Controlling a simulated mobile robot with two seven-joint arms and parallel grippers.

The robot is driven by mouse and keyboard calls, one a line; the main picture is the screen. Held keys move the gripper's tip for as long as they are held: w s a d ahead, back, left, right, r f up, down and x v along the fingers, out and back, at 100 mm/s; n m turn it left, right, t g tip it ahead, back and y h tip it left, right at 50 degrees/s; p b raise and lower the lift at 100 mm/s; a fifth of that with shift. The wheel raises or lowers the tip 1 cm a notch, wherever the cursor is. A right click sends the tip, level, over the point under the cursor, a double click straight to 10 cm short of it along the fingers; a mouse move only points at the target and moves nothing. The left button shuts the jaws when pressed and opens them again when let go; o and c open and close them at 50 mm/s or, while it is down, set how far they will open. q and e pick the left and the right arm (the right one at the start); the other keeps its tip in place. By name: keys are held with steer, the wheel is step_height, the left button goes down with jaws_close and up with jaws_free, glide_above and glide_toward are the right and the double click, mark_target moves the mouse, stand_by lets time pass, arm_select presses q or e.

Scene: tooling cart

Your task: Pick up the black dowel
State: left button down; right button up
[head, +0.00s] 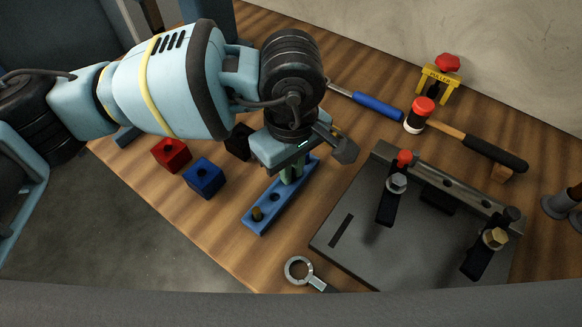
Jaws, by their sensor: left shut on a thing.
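The blue dowel rack (266,210) is a long block with holes, lying on the wooden bench. A short brown dowel (257,214) stands in its near end, and the hole beside it looks empty. My left gripper (291,174) points down over the far part of the rack and is shut on a dowel there. The gripper body and fingers hide nearly all of that dowel, so its colour does not show. No black dowel shows clearly elsewhere. My right gripper is not in view.
Red (171,154), blue (205,178) and black (238,141) blocks lie left of the rack. A dark fixture plate (335,250) with clamps stands close on the right. A ring-ended tool (300,271) lies near the front edge. A hammer (450,130), blue-handled tool (377,105) and yellow puller (438,82) are behind.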

arm_select(q)
steer(key=shift+r, duration=0.45)
steer(key=r, duration=0.2)
steer(key=shift+s+a+r+b, duration=0.2)
steer(key=shift+a+r+b, duration=0.1)
steer(key=s+a, duration=0.3)
steer(key=s+a+r+b, duration=0.1)
steer(key=s+a, duration=0.2)
steer(key=a, duration=0.1)
steer(key=s+a, duration=0.2)
steer(key=a, duration=0.2)
steer(key=shift+s+r+b, duration=0.15)
steer(key=shift+s+b, duration=0.2)
steer(key=shift+s, duration=0.05)
steer(key=shift+s+a+r, duration=0.1)
steer(key=shift+s+a, duration=0.35)
